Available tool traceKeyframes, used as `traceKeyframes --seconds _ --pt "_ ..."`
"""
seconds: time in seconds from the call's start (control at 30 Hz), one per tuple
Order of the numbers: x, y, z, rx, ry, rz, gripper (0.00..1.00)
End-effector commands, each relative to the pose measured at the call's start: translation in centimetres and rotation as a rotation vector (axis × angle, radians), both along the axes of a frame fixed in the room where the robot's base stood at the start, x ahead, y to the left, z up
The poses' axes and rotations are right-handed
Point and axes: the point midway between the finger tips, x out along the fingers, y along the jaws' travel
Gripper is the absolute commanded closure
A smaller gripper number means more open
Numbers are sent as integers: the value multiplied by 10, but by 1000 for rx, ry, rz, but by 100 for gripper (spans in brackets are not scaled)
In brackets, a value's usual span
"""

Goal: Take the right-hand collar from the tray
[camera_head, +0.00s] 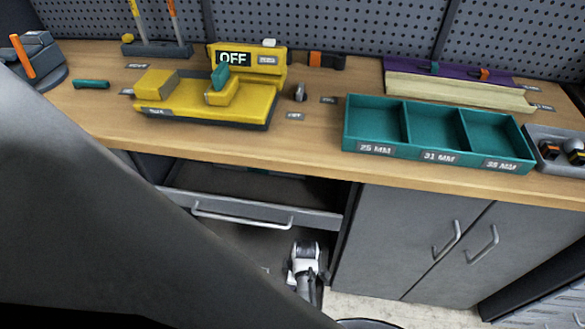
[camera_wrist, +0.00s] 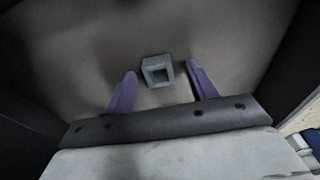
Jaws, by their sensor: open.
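In the wrist view, a small grey square collar (camera_wrist: 157,71) with a square hole lies on a plain grey-brown surface. My gripper (camera_wrist: 161,68) is open, its two purple fingers apart on the left and right of the collar. I cannot tell the remaining distance in depth; no finger visibly touches it. No second collar shows there. In the head view, the white and black end of my arm (camera_head: 303,262) is low, in front of the open drawer (camera_head: 255,205); its fingers cannot be made out. A teal tray (camera_head: 440,157) on the bench has three compartments that look empty.
The wooden bench (camera_head: 320,150) holds a yellow fixture (camera_head: 200,105) with an OFF display, a small dark ring (camera_head: 299,92) and a grey bin (camera_head: 560,150). Closed cabinet doors (camera_head: 410,240) stand right of the drawer. Dark walls flank the surface in the wrist view.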

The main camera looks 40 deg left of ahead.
Motion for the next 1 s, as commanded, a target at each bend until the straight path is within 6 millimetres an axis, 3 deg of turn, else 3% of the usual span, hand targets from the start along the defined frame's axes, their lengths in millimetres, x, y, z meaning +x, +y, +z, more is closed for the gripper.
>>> traceKeyframes --seconds 0.07,0.4,0.77,1.0 --pt "0 0 0 0 0 0 50" --pt "0 0 0 0 0 0 94" --pt "1 1 5 0 -1 0 95" --pt "1 10 28 1 -1 -3 95"
